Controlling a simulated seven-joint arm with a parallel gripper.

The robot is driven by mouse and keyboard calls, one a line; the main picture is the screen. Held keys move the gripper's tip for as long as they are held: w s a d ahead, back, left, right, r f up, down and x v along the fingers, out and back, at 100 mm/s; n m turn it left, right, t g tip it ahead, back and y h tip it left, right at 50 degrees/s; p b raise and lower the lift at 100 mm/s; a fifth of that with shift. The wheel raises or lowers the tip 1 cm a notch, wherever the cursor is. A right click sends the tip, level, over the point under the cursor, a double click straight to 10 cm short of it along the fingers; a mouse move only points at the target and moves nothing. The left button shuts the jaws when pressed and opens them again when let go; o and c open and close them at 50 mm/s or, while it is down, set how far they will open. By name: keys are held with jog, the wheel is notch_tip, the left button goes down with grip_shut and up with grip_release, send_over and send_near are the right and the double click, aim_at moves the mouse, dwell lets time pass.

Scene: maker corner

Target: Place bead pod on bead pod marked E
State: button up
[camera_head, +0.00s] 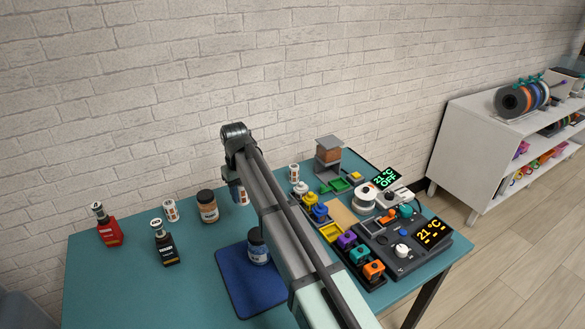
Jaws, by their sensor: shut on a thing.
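My arm crosses the middle of the view and bends down at its far end. My gripper (234,181) hangs below that bend, mostly hidden behind the arm, and is shut on a small bluish thing, likely the bead pod (235,194), of which only a sliver shows. Small white pods with orange marks stand on the teal table: one at the left (170,210), one close beside the gripper (244,197), and one at the back (294,172). Their letters are too small to read, so I cannot tell which is marked E.
A red bottle (108,230), a dark bottle (164,247) and a brown jar (207,207) stand at the left. A dark-lidded jar (258,251) is on the blue mat (233,277). Coloured pods and a soldering station (430,234) crowd the right. The table's front left is clear.

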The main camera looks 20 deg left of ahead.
jog(key=w+d+r+m, duration=0.15)
jog(key=w+d, duration=0.35)
jog(key=w, duration=0.5)
jog(key=w+d+r+m, duration=0.1)
jog(key=w+d+r, duration=0.25)
jog(key=w, duration=0.65)
jog(key=r+n, duration=0.1)
jog(key=n, duration=0.3)
send_over(294, 166)
jog(key=shift+f, duration=4.7)
jog(key=shift+f, duration=0.15)
jog(key=o, duration=1.1)
jog(key=shift+c, duration=0.2)
